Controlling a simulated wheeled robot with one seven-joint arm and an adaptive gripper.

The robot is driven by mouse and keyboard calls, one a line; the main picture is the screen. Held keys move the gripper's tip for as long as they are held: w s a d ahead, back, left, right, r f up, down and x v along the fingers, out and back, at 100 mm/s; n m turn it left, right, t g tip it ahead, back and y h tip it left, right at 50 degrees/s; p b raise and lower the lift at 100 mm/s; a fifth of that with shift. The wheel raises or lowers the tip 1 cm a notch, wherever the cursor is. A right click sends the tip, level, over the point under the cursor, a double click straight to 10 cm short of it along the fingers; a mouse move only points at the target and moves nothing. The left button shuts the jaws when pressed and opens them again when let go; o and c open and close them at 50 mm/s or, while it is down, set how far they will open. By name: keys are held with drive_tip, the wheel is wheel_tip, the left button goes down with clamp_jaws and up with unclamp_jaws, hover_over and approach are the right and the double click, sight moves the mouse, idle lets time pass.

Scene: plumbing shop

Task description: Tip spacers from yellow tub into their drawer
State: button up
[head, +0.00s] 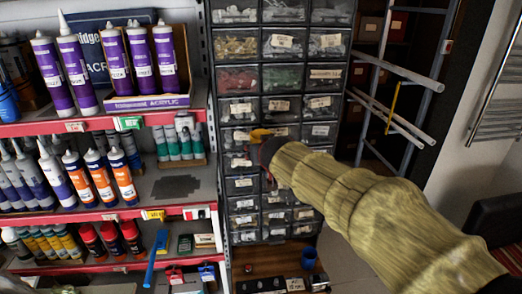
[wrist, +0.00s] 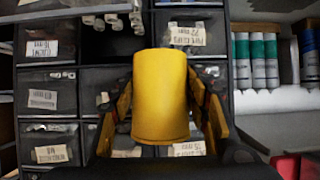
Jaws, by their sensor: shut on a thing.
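The yellow tub (wrist: 160,95) is upright in the picture, in the middle of the wrist view, between the two fingers of my gripper (wrist: 160,112), which is shut on it. Its opening and contents cannot be seen. In the head view a small bit of yellow (head: 262,133) shows at my gripper (head: 268,152), in front of the drawer cabinet (head: 352,75). Behind the tub in the wrist view, a dark drawer space (wrist: 110,42) shows several small pale pieces (wrist: 112,19) at its top edge. I cannot tell which drawer is for the spacers.
Labelled small-parts drawers surround the tub. Red-edged shelves (head: 100,122) with sealant cartridges stand left of the cabinet. A wooden surface (head: 270,262) with a blue cup (head: 308,257) lies below the drawers.

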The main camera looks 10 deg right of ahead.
drive_tip(key=shift+a+m+y+p, duration=0.4)
drive_tip(key=shift+m+y+p, duration=0.35)
drive_tip(key=shift+p, duration=2.55)
drive_tip(key=shift+a+m+y+p, duration=0.4)
drive_tip(key=shift+m+y+p, duration=0.3)
drive_tip(key=shift+p, duration=2.55)
drive_tip(key=shift+a+f+m+t+y+p, duration=0.1)
drive_tip(key=shift+a+m+t+y+p, duration=0.45)
drive_tip(key=shift+p, duration=0.9)
drive_tip(key=shift+m+y, duration=0.4)
drive_tip(key=shift+m, duration=0.2)
drive_tip(key=shift+m+y+p, duration=0.4)
drive_tip(key=shift+m+p, duration=0.1)
drive_tip(key=shift+m, duration=0.1)
drive_tip(key=shift+d+f+m+t+y+b, duration=0.15)
drive_tip(key=shift+m+t+y+b, duration=0.3)
drive_tip(key=shift+m, duration=0.35)
drive_tip(key=shift+m+t+y+b, duration=0.4)
drive_tip(key=shift+m+y+b, duration=0.35)
drive_tip(key=shift+m, duration=0.45)
drive_tip(key=shift+m+b, duration=0.4)
drive_tip(key=shift+b, duration=0.1)
